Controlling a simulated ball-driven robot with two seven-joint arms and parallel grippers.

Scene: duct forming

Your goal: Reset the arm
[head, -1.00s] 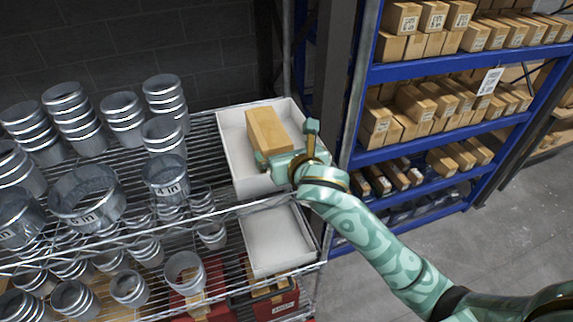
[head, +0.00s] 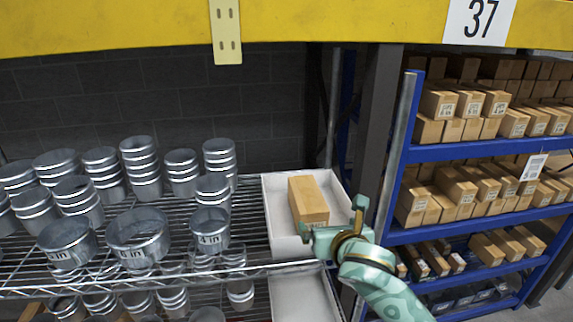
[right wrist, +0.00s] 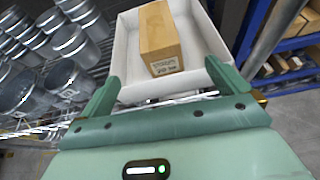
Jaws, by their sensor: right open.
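My right gripper (head: 333,222) is at the near edge of a white bin on the wire shelf. In the right wrist view my right gripper (right wrist: 165,88) is open, its two fingers apart with nothing between them. A cardboard box (head: 308,201) lies in the white bin (head: 338,189), just beyond the fingertips. The box also shows in the right wrist view (right wrist: 158,30), with a printed label on its near end. It looks clear of the fingers. My left gripper is not in view.
Stacked metal duct rings (head: 137,236) fill the wire shelf on the left. A second white bin (head: 302,298) sits on the level below. A dark upright post (head: 376,125) and a blue rack (head: 480,150) of boxes stand right. A yellow beam (head: 120,25) crosses above.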

